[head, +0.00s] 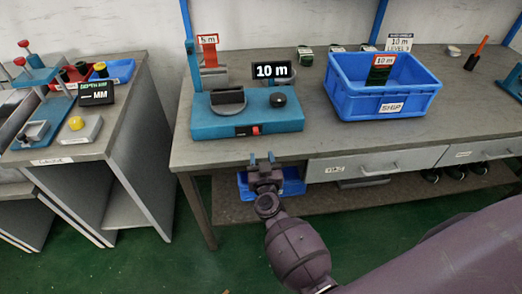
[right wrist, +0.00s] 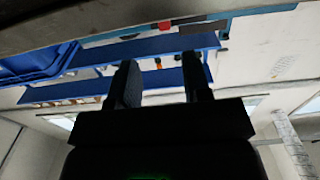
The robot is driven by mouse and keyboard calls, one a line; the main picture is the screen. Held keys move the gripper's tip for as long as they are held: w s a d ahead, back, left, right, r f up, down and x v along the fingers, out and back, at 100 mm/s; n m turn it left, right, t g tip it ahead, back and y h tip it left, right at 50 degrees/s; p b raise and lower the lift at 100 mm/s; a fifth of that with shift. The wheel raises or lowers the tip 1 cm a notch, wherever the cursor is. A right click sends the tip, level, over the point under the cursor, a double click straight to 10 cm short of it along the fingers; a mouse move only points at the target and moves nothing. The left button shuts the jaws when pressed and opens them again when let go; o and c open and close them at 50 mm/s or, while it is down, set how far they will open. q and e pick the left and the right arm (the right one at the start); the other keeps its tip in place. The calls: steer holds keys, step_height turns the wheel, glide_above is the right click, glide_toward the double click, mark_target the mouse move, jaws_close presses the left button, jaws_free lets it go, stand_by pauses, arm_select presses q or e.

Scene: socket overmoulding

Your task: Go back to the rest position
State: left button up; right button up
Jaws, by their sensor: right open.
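My right gripper (head: 263,159) is at the front edge of the workbench in the head view, low and in front of the drawer line. Its two fingers stand apart with nothing between them. In the right wrist view the same open fingers (right wrist: 163,85) point up past the dark bench edge (right wrist: 90,12) toward a wall with blue rails. My right arm reaches in from the lower right of the head view. My left gripper is in neither view.
A teal test device (head: 220,122) with a "10 m" display stands on the bench (head: 320,135). A blue SHIP bin (head: 345,102) holds an item with a red-edged "10 m" label. Another bench (head: 95,150) stands at left. A blue bin (head: 292,187) sits below, behind my gripper.

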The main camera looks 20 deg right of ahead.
steer(key=shift+s+a, duration=0.1)
steer(key=shift+s, duration=0.15)
stand_by(0.4)
steer(key=a+r+y, duration=0.4)
steer(key=y, duration=0.2)
steer(key=s+d+f+n+g, duration=0.1)
steer(key=s+d+f+g, duration=0.1)
steer(key=s, duration=0.7)
steer(key=s+d+f+n+g, duration=0.2)
steer(key=s+d+f, duration=0.2)
steer(key=s, duration=0.5)
steer(key=s+d+f+n+g+h, duration=0.1)
steer(key=s+d+f+g, duration=0.1)
steer(key=s, duration=0.7)
step_height(320, 180, down, 2)
steer(key=shift+d+f, duration=0.1)
steer(key=shift+d, duration=0.7)
steer(key=shift+w, duration=0.1)
